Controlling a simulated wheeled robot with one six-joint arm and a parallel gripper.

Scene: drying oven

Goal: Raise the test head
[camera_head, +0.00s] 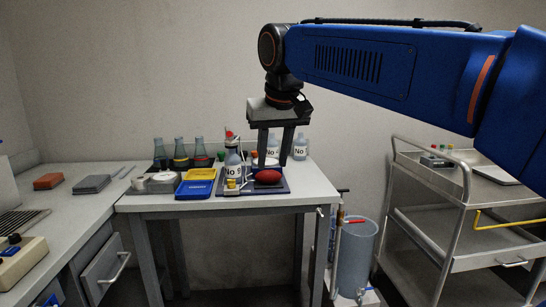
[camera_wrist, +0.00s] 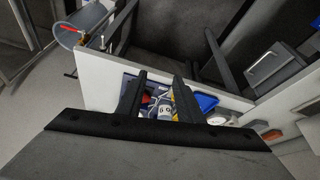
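My gripper (camera_head: 275,160) is over the right part of the white table (camera_head: 315,182), pointing down. Its two fingers stand apart, with nothing seen held between them. Below and around them is a dark blue board (camera_head: 282,187) with a red oval object (camera_head: 267,177) and small apparatus, including an upright part with a red top (camera_head: 229,133). I cannot tell which part is the test head; the fingers hide some of it. In the wrist view my gripper (camera_wrist: 158,100) is open above the board, with the red object (camera_wrist: 146,98) partly visible between the fingers.
Labelled bottles (camera_head: 301,147) stand close by the gripper, one of them in front (camera_head: 233,164). Yellow (camera_head: 194,189) and blue (camera_head: 201,174) trays lie left of the board. Several flasks (camera_head: 180,153) stand behind. A grey bin (camera_head: 356,255) and a metal cart (camera_head: 420,190) stand right.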

